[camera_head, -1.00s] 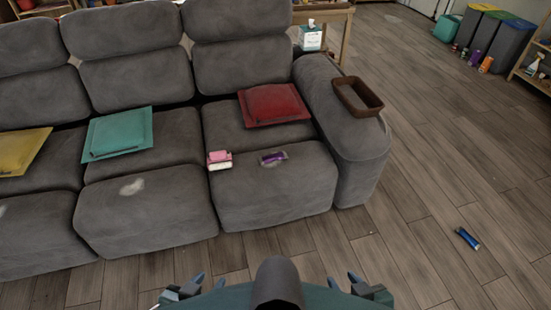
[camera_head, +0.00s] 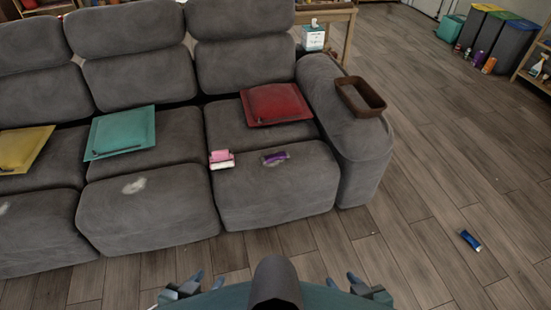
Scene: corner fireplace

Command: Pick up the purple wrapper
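The purple wrapper (camera_head: 275,157) lies on the front of the right-hand seat of the grey sofa (camera_head: 280,195), on a pale smudge. It is small and crumpled-looking. My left gripper (camera_head: 207,282) is at the bottom edge, left of centre, with its fingers apart and nothing between them. My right gripper (camera_head: 342,282) is at the bottom edge, right of centre, also with its fingers apart and empty. Both grippers are well short of the sofa and apart from the wrapper.
A pink and white item (camera_head: 221,159) lies just left of the wrapper. A brown tray (camera_head: 360,96) sits on the armrest. A blue wrapper (camera_head: 470,240) lies on the open wooden floor at right.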

